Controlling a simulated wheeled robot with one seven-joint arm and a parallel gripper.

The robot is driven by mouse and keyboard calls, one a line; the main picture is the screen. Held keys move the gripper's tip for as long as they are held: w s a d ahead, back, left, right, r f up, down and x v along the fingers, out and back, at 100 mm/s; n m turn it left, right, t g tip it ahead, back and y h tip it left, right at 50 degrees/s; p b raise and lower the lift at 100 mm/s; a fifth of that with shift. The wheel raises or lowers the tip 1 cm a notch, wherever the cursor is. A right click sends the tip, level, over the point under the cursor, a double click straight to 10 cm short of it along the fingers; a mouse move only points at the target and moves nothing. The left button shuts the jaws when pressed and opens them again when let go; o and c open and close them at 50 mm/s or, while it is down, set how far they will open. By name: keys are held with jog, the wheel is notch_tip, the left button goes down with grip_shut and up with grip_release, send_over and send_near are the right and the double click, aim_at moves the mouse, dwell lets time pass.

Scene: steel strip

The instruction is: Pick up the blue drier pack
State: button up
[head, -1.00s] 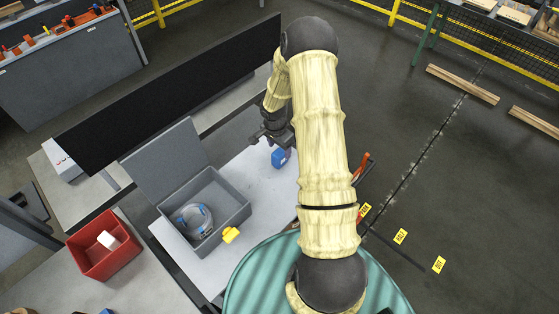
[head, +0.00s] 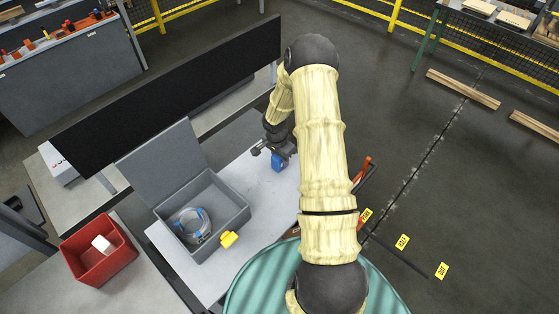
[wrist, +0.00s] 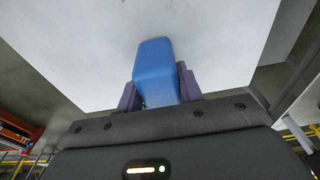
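The blue drier pack (head: 277,163) stands on the light grey worktop, near its far right end. My gripper (head: 276,152) is right over it, at the end of my arm. In the wrist view the blue pack (wrist: 155,72) lies between the two dark purple fingers of my gripper (wrist: 158,92), one on each side. The fingers are very close to its sides. I cannot tell whether both touch it. The pack's near end is hidden by the gripper body.
A grey open-lidded box (head: 226,198) holding a clear coiled item (head: 192,224) stands left on the worktop (head: 250,182). A yellow item (head: 229,239) lies in front of it. A red bin (head: 90,265) is further left. A black panel (head: 165,95) stands behind.

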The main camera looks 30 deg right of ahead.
jog(key=shift+c, duration=1.2)
jog(key=shift+r+p, duration=3.15)
jog(key=shift+r, duration=2.4)
